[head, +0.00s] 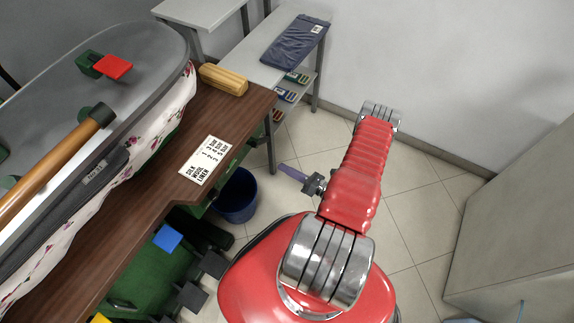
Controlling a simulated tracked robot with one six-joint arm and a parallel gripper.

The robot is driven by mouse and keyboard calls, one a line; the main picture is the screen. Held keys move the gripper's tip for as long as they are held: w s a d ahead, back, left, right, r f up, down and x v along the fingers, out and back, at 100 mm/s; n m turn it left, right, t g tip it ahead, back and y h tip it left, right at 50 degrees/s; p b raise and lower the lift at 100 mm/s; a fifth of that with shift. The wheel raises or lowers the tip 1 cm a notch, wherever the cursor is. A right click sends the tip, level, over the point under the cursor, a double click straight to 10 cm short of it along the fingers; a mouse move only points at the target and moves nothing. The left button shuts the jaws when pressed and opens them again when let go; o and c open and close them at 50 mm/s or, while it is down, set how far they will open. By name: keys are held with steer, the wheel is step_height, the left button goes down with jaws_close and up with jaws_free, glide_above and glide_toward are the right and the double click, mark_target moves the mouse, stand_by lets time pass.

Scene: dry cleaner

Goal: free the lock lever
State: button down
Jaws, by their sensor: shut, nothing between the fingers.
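A red lever (113,67) sits on a small green block (89,63) at the far end of the grey pressing head (45,85), upper left in the head view. It looks like the lock lever, but I see no label on it. My gripper (293,173) shows in part beside my red arm, its slim fingers shut and pointing left. It is empty and well apart from the red lever, past the right edge of the wooden table. The rest of its wrist is hidden behind my arm.
A wooden-handled bar (60,160) lies along the press. A yellow roll (223,79) and a printed card (207,160) lie on the brown table (165,130). Blue (167,238) and dark pedals are below.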

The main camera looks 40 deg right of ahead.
steer(key=w+r, duration=0.3)
steer(key=w, duration=0.6)
steer(key=shift+w+a+r, duration=0.15)
steer(key=shift+w+a, duration=0.05)
steer(key=shift+w, duration=0.05)
